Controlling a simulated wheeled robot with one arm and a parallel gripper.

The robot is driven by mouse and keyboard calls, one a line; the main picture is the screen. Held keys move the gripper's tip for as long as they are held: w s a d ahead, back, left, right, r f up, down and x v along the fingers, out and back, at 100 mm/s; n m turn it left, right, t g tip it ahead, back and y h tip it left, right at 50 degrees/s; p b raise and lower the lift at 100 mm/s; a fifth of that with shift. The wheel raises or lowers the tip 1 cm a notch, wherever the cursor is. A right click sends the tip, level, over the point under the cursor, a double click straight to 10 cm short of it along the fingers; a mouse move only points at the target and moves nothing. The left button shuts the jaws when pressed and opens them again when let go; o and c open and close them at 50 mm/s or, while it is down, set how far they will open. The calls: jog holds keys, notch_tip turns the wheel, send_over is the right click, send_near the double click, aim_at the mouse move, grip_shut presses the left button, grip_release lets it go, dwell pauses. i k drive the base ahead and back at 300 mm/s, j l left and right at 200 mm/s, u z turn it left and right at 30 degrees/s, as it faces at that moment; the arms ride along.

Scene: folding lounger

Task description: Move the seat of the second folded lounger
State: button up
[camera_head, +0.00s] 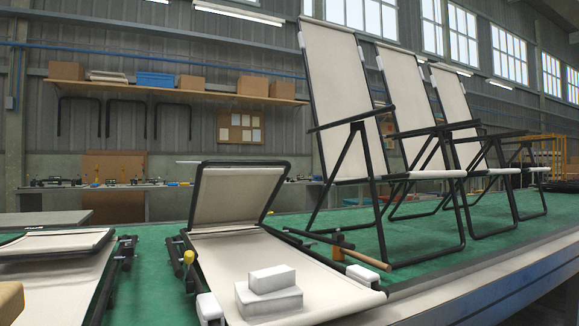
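A partly folded lounger lies on the green table in the middle, with its pale back panel (325,285) flat toward me. Its seat (236,195), a pale panel in a black frame, stands tilted up at the far end. Another folded lounger (55,242) lies at the left, its smaller panel nearly flat over the larger one; the left edge cuts it off. I cannot tell for sure which of these is called second. Two stacked whitish blocks (268,293) show over the middle panel; I cannot tell whether they are mine. No gripper fingers are visible.
Several unfolded loungers (345,90) stand upright on the right of the green table (415,240). A wooden-handled tool (360,256) and a yellow-knobbed part (188,258) lie beside the middle lounger. A shelf (175,88) with boxes hangs on the back wall.

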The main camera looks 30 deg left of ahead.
aim_at(227, 197)
jog(key=u, duration=1.45)
jog(key=i+l, duration=0.1)
jog(key=l, duration=0.4)
jog(key=i+l, duration=0.1)
jog(key=l, duration=0.35)
jog(key=i+l, duration=0.1)
jog(key=l, duration=0.4)
jog(key=i+l, duration=0.15)
jog(key=l, duration=0.3)
